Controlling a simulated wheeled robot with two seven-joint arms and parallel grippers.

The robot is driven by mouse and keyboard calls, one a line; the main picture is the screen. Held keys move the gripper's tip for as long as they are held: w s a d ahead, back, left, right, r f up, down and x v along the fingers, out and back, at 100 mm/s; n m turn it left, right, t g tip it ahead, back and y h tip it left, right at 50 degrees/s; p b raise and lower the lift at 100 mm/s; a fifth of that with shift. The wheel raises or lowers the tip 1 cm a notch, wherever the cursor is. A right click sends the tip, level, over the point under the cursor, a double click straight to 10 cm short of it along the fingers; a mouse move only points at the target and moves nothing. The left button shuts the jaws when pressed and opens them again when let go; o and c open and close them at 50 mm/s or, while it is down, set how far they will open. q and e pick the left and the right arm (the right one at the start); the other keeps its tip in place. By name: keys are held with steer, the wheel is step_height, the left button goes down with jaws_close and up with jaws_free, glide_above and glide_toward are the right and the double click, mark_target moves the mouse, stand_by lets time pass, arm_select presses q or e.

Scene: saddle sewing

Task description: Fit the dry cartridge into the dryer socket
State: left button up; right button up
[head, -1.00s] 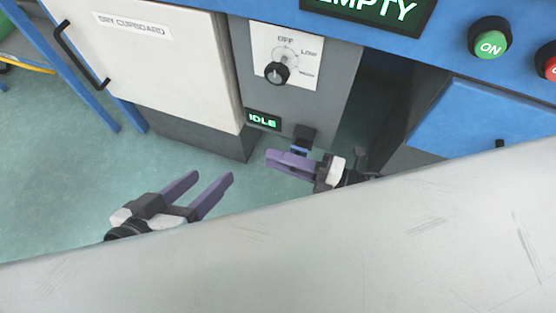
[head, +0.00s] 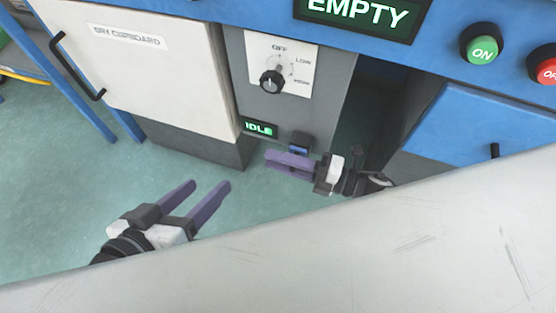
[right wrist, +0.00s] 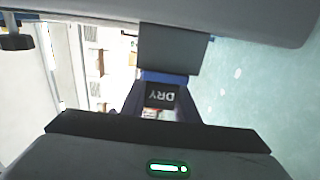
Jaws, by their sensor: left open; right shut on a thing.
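The dry cartridge (head: 299,150) is a dark block with a blue band, held upright in my right gripper (head: 288,164) in front of the dryer's lower edge. In the right wrist view the cartridge (right wrist: 162,95) shows a "DRY" label between the fingers, with the blue band and a dark grey end beyond. That end overlaps a grey surface; I cannot tell whether they touch. The dryer (head: 285,105) is a grey cabinet with a dial and a green "IDLE" display. I cannot make out its socket opening. My left gripper (head: 206,189) is open and empty over the floor.
A white dry cupboard (head: 150,70) with a black handle stands left of the dryer. A blue panel above carries an "EMPTY" sign (head: 360,12), a green ON button (head: 481,45) and a red button (head: 547,69). A large pale surface (head: 380,240) fills the lower right.

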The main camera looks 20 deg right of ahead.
steer(key=shift+w+d, duration=0.15)
steer(key=shift+w, duration=0.1)
steer(key=o, duration=1.2)
steer(key=shift+o, duration=0.2)
arm_select(q)
steer(key=shift+a+f+g+y+p, duration=0.3)
steer(key=shift+a+f+y+p, duration=0.1)
steer(key=shift+f+p, duration=0.4)
arm_select(e)
steer(key=v, duration=1)
steer(key=shift+s, duration=0.2)
arm_select(q)
steer(key=shift+r, duration=0.15)
arm_select(e)
steer(key=shift+d, duration=0.1)
